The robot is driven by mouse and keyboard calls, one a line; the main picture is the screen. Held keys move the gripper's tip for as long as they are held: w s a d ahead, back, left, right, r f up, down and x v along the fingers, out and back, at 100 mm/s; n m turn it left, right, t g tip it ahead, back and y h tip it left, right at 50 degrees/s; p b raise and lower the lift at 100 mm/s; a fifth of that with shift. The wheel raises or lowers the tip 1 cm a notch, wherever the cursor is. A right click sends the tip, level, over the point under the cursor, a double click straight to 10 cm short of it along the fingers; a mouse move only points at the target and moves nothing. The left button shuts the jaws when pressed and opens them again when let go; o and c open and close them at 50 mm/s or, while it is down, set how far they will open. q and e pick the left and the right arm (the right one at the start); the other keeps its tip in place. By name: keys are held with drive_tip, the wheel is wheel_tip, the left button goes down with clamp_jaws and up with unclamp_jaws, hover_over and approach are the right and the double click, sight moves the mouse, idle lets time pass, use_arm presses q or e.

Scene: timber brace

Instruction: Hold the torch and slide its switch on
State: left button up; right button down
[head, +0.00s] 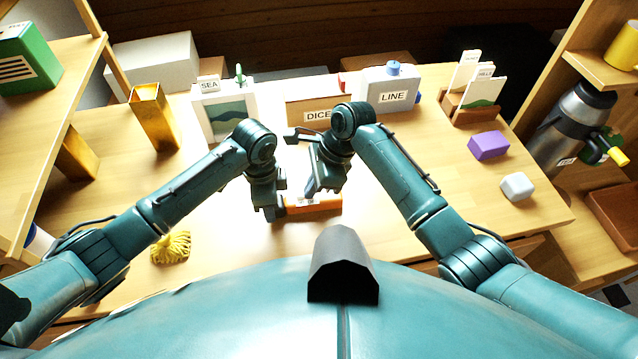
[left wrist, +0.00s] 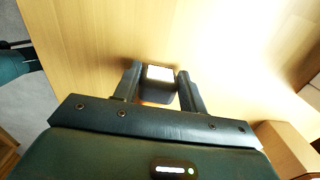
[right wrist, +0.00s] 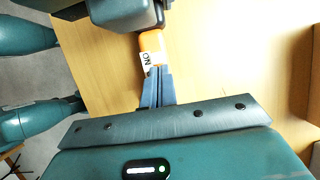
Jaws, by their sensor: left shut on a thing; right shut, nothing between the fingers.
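The torch (head: 325,207) is orange and lies across the front middle of the table in the head view. My left gripper (head: 272,212) is shut on its left end. In the left wrist view the fingers stand either side of the torch's dark end (left wrist: 158,88), which has a pale face. My right gripper (head: 311,192) is shut and empty, over the torch's middle. In the right wrist view its closed fingertips (right wrist: 159,70) are at the torch (right wrist: 151,41), by a white "ON" label (right wrist: 147,60). I cannot tell whether they touch. The switch itself is hidden.
A yellow tassel-like thing (head: 171,248) lies left of the torch. A purple block (head: 488,146) and white block (head: 517,187) lie right.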

sight(322, 195)
use_arm(q)
drive_tip(key=shift+d, duration=0.2)
use_arm(e)
drive_tip(key=shift+d, duration=0.3)
drive_tip(key=d, duration=0.2)
drive_tip(key=shift+w+d, duration=0.35)
drive_tip(key=shift+d, duration=0.05)
use_arm(q)
drive_tip(key=shift+a, duration=0.1)
use_arm(e)
drive_tip(key=v, duration=1)
drive_tip(key=shift+d, duration=0.3)
use_arm(q)
drive_tip(key=o, duration=1.2)
drive_tip(key=shift+c, duration=0.2)
